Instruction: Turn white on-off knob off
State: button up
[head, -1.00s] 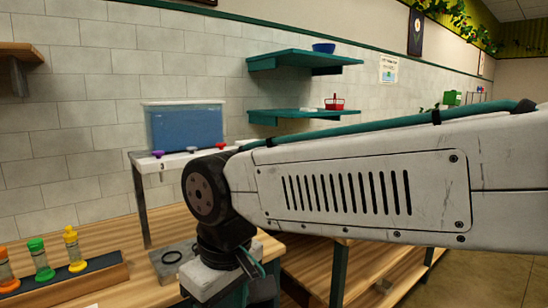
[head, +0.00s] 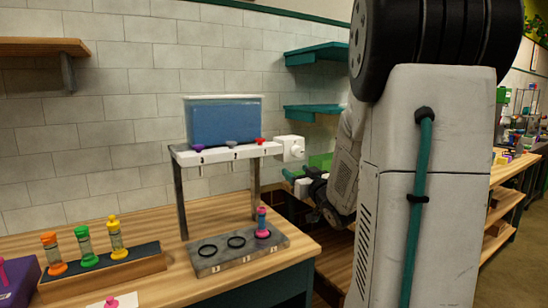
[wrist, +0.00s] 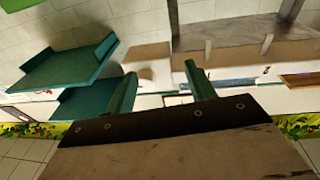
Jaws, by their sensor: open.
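The white on-off knob (head: 297,149) sits on a white box at the right end of the dispenser stand's top rail in the head view. Its exact setting is too small to read. My gripper (wrist: 162,88) is open in the wrist view, with two teal fingers apart and nothing clearly held between them. In the head view my wrist is below and to the right of the knob, apart from it, partly hidden by my own arm. I cannot make out the knob for certain in the wrist view.
A blue tank (head: 224,121) stands on the rail, with purple, grey and red knobs in front. Below, a grey base (head: 210,265) holds a pink-and-blue vial (head: 262,222). A wooden rack (head: 110,280) with capped vials stands left. Teal shelves (head: 316,55) are on the wall behind my arm.

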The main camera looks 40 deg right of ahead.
aim_at(299, 154)
jog(key=s+d+t+y, duration=0.1)
jog(key=s+d+t, duration=0.2)
jog(key=s, duration=0.1)
jog(key=shift+n+t, duration=0.3)
jog(key=shift+n, duration=0.1)
jog(key=x, duration=0.7)
jog(key=shift+w+r, duration=0.2)
jog(key=shift+r, duration=0.3)
jog(key=c, duration=1)
